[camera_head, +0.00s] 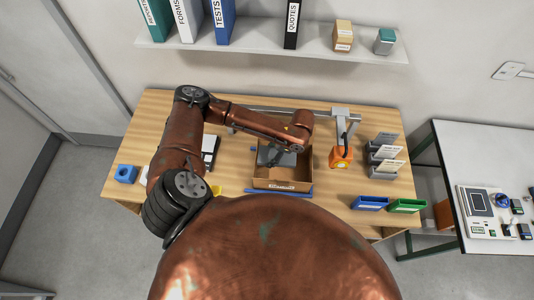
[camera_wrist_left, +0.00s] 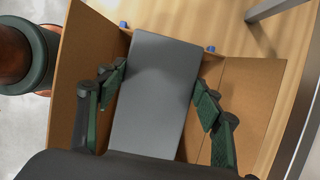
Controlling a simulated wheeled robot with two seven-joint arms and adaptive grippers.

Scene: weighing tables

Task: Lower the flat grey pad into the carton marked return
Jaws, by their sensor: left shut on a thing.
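The flat grey pad (camera_head: 286,159) is a plain dark-grey slab. In the wrist view the pad (camera_wrist_left: 155,100) lies between the two green-padded fingers. My left gripper (camera_head: 272,152) is shut on it. The open brown carton (camera_head: 283,184) stands on the wooden table, with a white label on its front wall, too small to read. The gripper and pad are within the carton's opening. In the wrist view the carton's walls (camera_wrist_left: 258,88) rise on both sides of the pad. Whether the pad touches the carton floor I cannot tell. My right gripper is not in view.
An orange block (camera_head: 341,157) stands under a grey metal stand (camera_head: 343,117), right of the carton. Further right are a card rack (camera_head: 385,155), a blue tray (camera_head: 369,203) and a green tray (camera_head: 407,206). A blue block (camera_head: 126,174) sits at the table's left.

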